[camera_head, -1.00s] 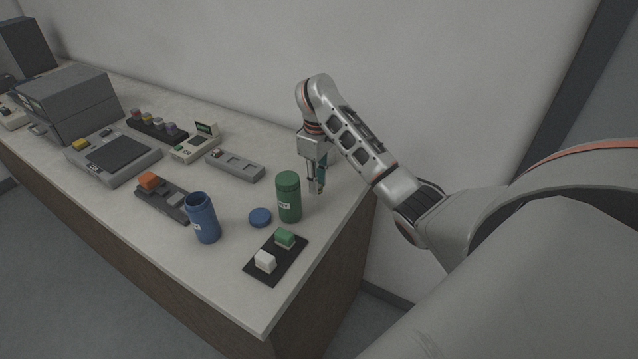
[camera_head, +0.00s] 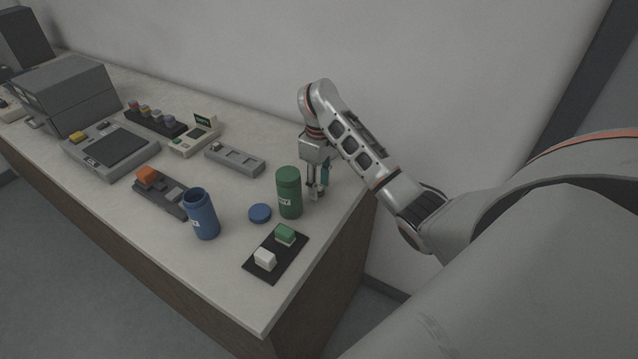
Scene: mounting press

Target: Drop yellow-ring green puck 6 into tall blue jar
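The green puck (camera_head: 285,233) sits on the black mat (camera_head: 262,278) near the table's front corner, beside a white block (camera_head: 265,259). A yellow ring on it is too small to make out. The tall blue jar (camera_head: 203,216) stands upright and open to the left of the mat. A round blue lid (camera_head: 259,213) lies flat on the table near it. My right gripper (camera_head: 317,192) points down just behind and right of the green jar (camera_head: 288,192), apart from the puck. Its fingers are too small and partly hidden to tell how they are set. My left gripper is not in view.
The closed green jar stands between my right gripper and the lid. A grey slotted holder (camera_head: 235,160), scale-like device (camera_head: 110,148) and grey box (camera_head: 68,92) stand farther back. The table's right edge is near.

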